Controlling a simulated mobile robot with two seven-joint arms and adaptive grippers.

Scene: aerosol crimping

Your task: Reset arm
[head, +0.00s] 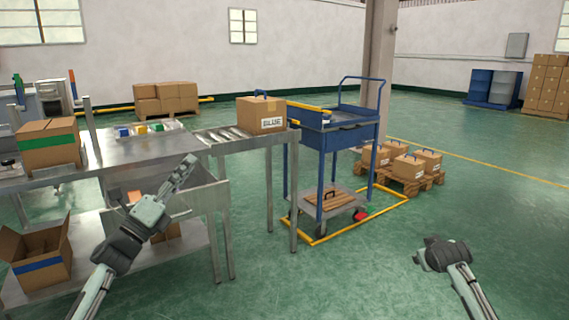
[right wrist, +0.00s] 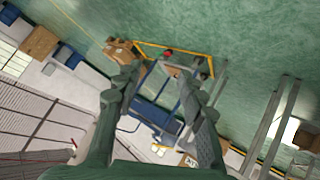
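My left arm comes in from the lower left in the head view. Its gripper (head: 186,166) is raised in front of the metal table (head: 105,160), with nothing visible in it. I see its fingers nearly edge-on, so their gap is unclear. My right arm comes in at the lower right, and its dark wrist end (head: 440,254) is over bare floor. In the right wrist view the right gripper (right wrist: 160,75) has its two fingers well apart, with nothing between them but distant background.
A box marked BLUE (head: 261,115) stands on the roller conveyor (head: 225,136). A blue cart (head: 338,125) stands inside a yellow floor frame (head: 345,232). A pallet (head: 425,183) with several boxes is behind it. An open box (head: 40,265) sits on the lower shelf. Floor at right is clear.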

